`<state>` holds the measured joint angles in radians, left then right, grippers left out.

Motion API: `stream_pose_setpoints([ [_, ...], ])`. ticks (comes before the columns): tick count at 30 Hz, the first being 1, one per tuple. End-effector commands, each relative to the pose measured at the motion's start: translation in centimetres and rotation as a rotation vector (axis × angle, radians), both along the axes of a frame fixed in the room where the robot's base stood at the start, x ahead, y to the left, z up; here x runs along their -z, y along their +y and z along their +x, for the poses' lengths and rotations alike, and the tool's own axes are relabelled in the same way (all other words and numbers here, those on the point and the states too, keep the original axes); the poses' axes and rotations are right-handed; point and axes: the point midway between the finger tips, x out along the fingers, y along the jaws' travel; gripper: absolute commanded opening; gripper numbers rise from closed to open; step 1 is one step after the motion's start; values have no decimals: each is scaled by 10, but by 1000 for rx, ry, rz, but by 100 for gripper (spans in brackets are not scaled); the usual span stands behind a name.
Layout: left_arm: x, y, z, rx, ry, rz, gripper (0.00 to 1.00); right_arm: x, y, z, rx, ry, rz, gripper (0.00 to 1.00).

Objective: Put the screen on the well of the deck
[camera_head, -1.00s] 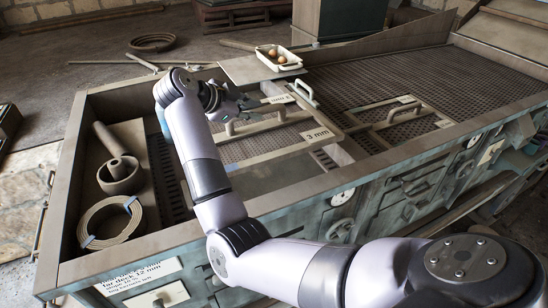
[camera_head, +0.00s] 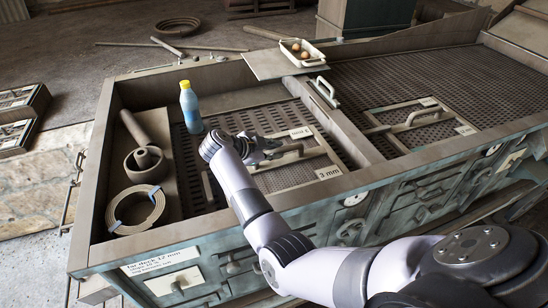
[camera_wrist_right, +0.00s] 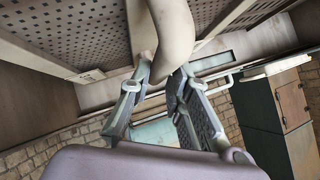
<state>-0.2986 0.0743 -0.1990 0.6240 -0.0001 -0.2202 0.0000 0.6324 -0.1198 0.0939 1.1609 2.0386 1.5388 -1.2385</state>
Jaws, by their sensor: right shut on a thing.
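The screen (camera_head: 285,176) is a dark perforated panel with pale edge bars, a "3 mm" tag and a bar handle. My right gripper (camera_head: 268,152) is shut on its handle, and the wrist view shows the pale handle (camera_wrist_right: 172,30) between the fingers. The screen lies level over the left bay of the deck (camera_head: 243,99), above where the well would be. It hides the well's opening, and I cannot tell whether it is seated or slightly raised. My left gripper is not in view.
A blue bottle with a yellow cap (camera_head: 190,107) stands left of the screen. A coiled belt (camera_head: 136,210) and a round cup (camera_head: 145,165) lie in the left tray. A second handled panel (camera_head: 420,123) lies on the right bay. A white dish (camera_head: 303,52) sits at the back.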

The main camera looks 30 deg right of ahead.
Motion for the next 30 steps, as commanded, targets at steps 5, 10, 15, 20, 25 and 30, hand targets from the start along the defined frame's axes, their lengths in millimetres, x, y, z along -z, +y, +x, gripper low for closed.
stream_pose_setpoints([
  [5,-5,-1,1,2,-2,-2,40,9,-1,0,0,-1,-5,0],
  [10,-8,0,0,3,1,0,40,31,-1,1,0,-3,-7,0],
  [15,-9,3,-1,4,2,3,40,39,-1,1,1,-6,-4,0],
  [20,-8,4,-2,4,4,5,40,39,-1,1,0,-6,-4,0],
  [25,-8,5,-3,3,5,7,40,42,0,0,1,1,1,28],
  [30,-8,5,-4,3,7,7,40,42,0,0,0,0,0,38],
])
